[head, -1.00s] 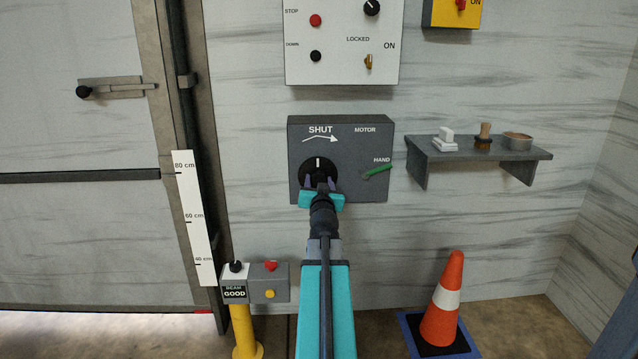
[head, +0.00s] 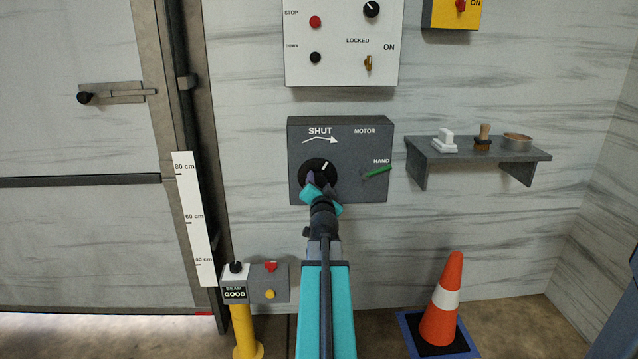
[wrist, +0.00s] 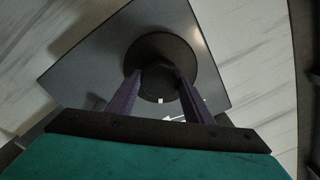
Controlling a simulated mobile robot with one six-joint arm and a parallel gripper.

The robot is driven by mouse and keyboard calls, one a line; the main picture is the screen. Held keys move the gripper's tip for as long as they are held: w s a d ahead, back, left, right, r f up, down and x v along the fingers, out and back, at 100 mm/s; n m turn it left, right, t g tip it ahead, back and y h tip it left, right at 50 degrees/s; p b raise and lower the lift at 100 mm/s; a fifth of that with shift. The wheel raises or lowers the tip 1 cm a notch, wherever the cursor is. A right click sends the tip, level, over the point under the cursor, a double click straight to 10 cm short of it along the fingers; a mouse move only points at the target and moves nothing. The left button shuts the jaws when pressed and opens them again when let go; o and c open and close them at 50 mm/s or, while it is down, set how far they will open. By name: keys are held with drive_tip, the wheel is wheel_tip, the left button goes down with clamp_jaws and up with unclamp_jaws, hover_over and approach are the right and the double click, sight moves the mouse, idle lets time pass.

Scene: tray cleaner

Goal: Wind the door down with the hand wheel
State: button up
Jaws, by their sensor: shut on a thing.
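The black round hand wheel (head: 328,164) sits on the dark grey box under the word SHUT and a right-pointing arrow. Its white mark is tilted right of upright. My gripper (head: 318,181) is shut on the wheel's hub and is rolled to a slant. In the wrist view the purple fingers of my gripper (wrist: 158,84) stand on either side of the hub, in front of the wheel's dark disc (wrist: 172,48). My gripper covers the wheel's lower part.
A green lever (head: 377,171) points at HAND, right of the wheel. A height scale (head: 193,220) stands beside the door. A yellow post (head: 243,325) carries a box reading BEAM GOOD (head: 235,293). A shelf (head: 480,150) and a cone (head: 442,310) are to the right.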

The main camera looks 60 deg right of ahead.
drive_tip(key=m, duration=0.4)
drive_tip(key=shift+a+f+m+p, duration=0.1)
drive_tip(key=shift+f+m+p, duration=0.05)
drive_tip(key=shift+m+p, duration=0.2)
idle(0.3)
drive_tip(key=o, duration=1)
drive_tip(key=shift+o, duration=0.2)
drive_tip(key=shift+s, duration=0.1)
